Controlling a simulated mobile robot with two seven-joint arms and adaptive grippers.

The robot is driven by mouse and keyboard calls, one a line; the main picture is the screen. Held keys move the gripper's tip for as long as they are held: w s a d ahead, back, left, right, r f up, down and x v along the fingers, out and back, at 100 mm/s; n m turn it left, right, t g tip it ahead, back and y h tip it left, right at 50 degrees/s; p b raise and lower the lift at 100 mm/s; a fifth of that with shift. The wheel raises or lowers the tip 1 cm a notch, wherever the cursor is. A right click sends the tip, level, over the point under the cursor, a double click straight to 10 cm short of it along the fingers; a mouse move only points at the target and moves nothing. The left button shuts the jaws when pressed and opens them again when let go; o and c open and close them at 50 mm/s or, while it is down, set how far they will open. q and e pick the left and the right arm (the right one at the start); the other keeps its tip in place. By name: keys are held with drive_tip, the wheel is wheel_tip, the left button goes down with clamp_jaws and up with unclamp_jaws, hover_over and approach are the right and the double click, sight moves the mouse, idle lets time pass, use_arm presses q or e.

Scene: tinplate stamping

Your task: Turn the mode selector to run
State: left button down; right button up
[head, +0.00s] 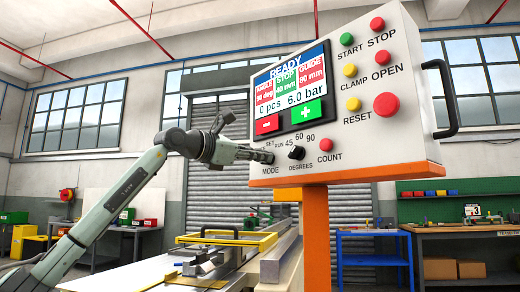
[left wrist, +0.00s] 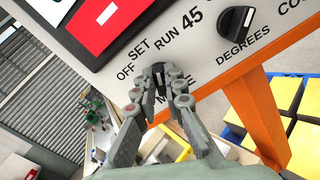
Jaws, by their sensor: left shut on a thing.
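The mode selector (left wrist: 158,74) is a small dark knob at the lower left of the control panel (head: 400,140), with OFF, SET and RUN printed around it. In the left wrist view my left gripper (left wrist: 160,90) has its two fingers closed on the knob from either side. The fingers partly cover the MODE label. I cannot tell exactly which label the knob points to. In the head view my left gripper (head: 264,156) reaches the panel from the left and hides the knob. The screen (head: 291,90) reads READY. My right gripper is not in view.
The black degrees knob (head: 296,153) sits just right of the mode selector, with a red count button (head: 325,145) beyond it. An orange post (head: 316,235) carries the panel. A yellow-framed press table (head: 225,240) stands below and behind my left arm.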

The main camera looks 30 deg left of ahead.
use_arm(q)
drive_tip(key=shift+m+p, duration=0.95)
drive_tip(key=shift+m, duration=0.95)
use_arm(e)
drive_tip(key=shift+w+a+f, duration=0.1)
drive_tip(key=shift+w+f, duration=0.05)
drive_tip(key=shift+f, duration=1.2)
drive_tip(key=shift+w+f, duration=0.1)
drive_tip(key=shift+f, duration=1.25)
use_arm(q)
drive_tip(key=c, duration=1.6)
unclamp_jaws()
drive_tip(key=shift+s, duration=0.1)
drive_tip(key=v, duration=1.1)
drive_tip(key=shift+s, duration=0.4)
drive_tip(key=shift+s+a+f, duration=0.1)
drive_tip(key=shift+a, duration=0.1)
